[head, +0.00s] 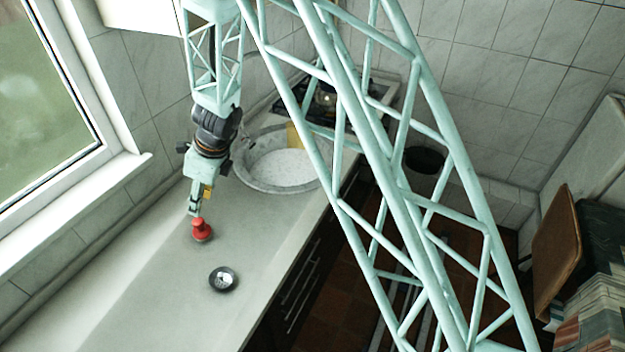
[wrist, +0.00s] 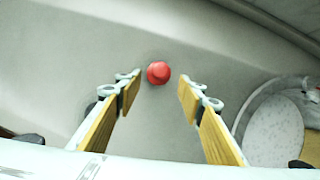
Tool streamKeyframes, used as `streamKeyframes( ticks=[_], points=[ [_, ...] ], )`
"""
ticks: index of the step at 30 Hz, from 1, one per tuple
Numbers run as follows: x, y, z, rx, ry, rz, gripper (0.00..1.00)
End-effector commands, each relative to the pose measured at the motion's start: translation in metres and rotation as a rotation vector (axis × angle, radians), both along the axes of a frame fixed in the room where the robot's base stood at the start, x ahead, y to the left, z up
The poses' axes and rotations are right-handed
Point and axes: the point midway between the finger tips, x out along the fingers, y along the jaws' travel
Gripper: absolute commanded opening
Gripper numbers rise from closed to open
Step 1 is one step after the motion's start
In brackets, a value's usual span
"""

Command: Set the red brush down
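The red brush (head: 202,231) stands on the pale counter (head: 150,285), its narrower knob upward. In the wrist view the red brush (wrist: 159,72) shows from above, between and slightly beyond the fingertips. My gripper (head: 195,210) is just above it in the head view. In the wrist view my gripper (wrist: 160,88) is open, its yellow-padded fingers apart. A gap shows between the brush and each finger, so it is not gripped. The brush's underside is hidden.
A round basin (head: 248,180) with a speckled white inside lies right of my gripper. A small dark-rimmed round dish or drain (head: 223,279) is nearer on the counter. A window (head: 50,110) and tiled wall border the left. The counter's front left is clear.

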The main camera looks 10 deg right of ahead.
Motion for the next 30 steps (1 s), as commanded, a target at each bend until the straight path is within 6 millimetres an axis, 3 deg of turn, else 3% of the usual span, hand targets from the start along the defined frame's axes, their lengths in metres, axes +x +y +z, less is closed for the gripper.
streamKeyframes(
  ticks=[11,30],
  points=[
    [-0.001,-0.005,0.016,0.0,-0.017,0.033,0.36],
    [-0.033,-0.062,0.144,-0.025,-0.182,0.368,0.36]
  ],
)
